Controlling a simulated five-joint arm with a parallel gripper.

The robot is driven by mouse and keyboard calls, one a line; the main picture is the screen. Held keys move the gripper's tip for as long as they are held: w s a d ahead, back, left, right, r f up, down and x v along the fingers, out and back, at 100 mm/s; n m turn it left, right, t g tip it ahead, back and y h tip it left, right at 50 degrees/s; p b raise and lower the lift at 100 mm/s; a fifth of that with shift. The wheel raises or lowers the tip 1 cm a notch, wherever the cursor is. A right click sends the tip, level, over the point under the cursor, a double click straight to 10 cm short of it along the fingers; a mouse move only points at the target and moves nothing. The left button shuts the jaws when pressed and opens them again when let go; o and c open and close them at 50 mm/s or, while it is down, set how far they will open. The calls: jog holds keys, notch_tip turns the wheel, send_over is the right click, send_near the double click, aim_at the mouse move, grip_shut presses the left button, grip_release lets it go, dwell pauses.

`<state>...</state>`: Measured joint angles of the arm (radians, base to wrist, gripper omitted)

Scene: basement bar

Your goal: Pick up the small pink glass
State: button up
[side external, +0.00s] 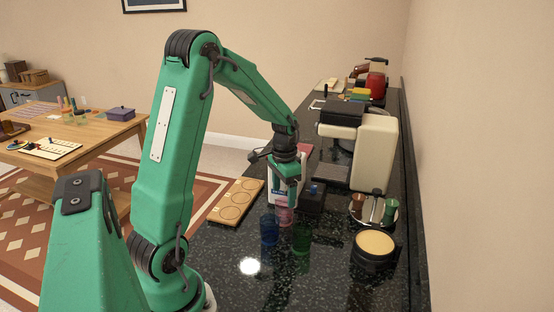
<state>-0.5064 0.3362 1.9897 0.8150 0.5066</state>
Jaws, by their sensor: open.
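The small pink glass (285,216) stands on the dark speckled counter, in front of a white and red box. My gripper (287,199) points down just above the pink glass, and its fingers overlap the top of the glass in this view. I cannot tell whether the fingertips are above the rim or beside it. My gripper is open and holds nothing. A blue glass (269,230) stands close by at the front left, and a green glass (301,238) at the front right.
A wooden board with round recesses (236,202) lies to the left. A small black box (312,198) and a cream coffee machine (373,150) stand to the right. A round black tub (374,250) is at the front right. The front counter (300,285) is clear.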

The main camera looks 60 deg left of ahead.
aim_at(285, 201)
jog(key=shift+d+f, duration=0.2)
jog(key=shift+f, duration=2.45)
jog(key=shift+w, duration=0.1)
jog(key=c, duration=1.2)
jog(key=shift+r, duration=0.15)
jog(key=shift+r, duration=0.45)
jog(key=s+a, duration=0.3)
jog(key=shift+r, duration=0.1)
notch_tip(285, 201, up, 14)
jog(key=shift+f, duration=0.1)
